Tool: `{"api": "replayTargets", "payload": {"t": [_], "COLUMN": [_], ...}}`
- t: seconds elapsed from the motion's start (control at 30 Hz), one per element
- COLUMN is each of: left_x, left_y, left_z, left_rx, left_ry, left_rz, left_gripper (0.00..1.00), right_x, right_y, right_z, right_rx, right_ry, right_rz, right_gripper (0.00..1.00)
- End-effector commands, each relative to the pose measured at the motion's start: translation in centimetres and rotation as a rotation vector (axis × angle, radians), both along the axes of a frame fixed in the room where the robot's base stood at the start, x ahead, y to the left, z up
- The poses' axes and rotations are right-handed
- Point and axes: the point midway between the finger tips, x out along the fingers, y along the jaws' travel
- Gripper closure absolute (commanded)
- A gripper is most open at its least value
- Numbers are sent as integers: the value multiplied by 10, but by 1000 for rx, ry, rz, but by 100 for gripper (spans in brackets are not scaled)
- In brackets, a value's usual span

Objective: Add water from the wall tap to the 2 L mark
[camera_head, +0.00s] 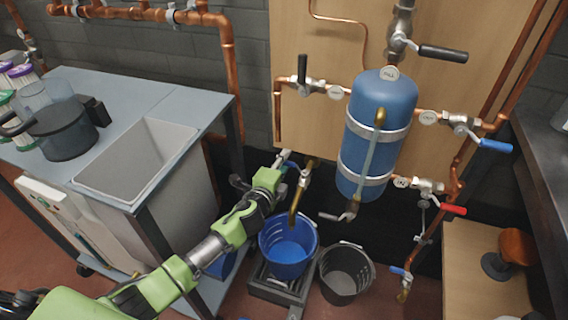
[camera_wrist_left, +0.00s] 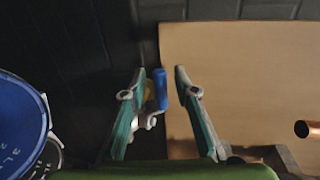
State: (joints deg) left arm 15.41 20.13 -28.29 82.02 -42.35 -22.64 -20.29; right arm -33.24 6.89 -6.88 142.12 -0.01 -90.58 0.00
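The wall tap (camera_head: 298,196) has a downward brass spout and a blue handle. Its spout hangs over a blue bucket (camera_head: 287,262), which stands on a dark low platform (camera_head: 262,288). Light blue water shows inside; I cannot read its level. My left gripper (camera_head: 284,168) is at the tap handle. In the left wrist view its fingers (camera_wrist_left: 160,82) are open, with the blue handle (camera_wrist_left: 160,92) between them, closer to the left finger. My right gripper is not in view.
A dark grey bucket (camera_head: 345,285) stands right of the blue one. A blue tank (camera_head: 382,110) with copper pipes and levered valves hangs on the wooden panel.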

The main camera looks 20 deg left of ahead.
Motion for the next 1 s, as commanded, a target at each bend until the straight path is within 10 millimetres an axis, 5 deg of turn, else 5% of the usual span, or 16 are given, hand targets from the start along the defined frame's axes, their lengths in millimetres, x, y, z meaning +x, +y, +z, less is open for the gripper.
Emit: {"api": "replayTargets", "payload": {"t": [0.17, 0.3, 1.0], "left_x": [0, 0, -15], "left_y": [0, 0, -3], "left_z": [0, 0, -3], "left_rx": [-1, -1, -7], "left_ry": [0, 0, 2], "left_rz": [0, 0, 210], "left_gripper": [72, 100, 100], "right_x": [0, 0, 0], "right_y": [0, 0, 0], "right_z": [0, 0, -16], "right_rx": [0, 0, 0], "right_ry": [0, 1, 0], "right_rz": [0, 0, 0], "right_gripper": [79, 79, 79]}}
